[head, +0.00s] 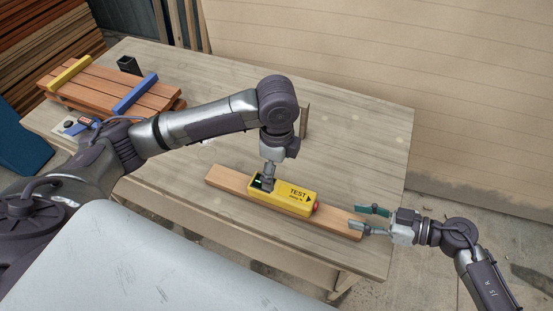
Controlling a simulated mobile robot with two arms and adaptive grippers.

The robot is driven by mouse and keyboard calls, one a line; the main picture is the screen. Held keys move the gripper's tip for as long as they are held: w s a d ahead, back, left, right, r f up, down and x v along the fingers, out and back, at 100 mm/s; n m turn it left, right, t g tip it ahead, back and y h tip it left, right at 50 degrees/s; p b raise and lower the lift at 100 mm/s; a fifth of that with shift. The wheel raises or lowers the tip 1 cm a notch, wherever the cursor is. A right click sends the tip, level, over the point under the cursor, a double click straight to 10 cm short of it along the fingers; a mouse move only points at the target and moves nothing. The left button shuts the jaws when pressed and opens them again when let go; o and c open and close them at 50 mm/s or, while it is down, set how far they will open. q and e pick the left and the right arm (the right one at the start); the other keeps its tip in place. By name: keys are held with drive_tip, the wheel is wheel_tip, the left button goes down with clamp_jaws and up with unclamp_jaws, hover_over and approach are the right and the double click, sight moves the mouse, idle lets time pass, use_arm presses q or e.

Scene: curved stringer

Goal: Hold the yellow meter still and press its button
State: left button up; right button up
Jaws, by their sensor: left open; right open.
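The yellow meter (284,197) lies on a wooden board (230,181) on the table. It has TEST lettering, a dark screen with green at its left end, and a red button (317,208) on its right end. My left gripper (267,180) points down at the meter's left end, over the screen; its fingertips are partly hidden, and I cannot tell whether they touch it. My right gripper (366,219) is open and empty at the board's right end, fingers pointing left toward the red button, with a gap between.
At the back left are stacked planks (105,92) with a yellow bar (70,73), a blue bar (135,94) and a black holder (129,65). A wall (450,70) stands behind the table.

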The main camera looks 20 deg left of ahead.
sight(277, 188)
use_arm(q)
wheel_tip(277, 188, down, 11)
drive_tip(key=shift+r, duration=0.15)
drive_tip(key=shift+c, duration=0.4)
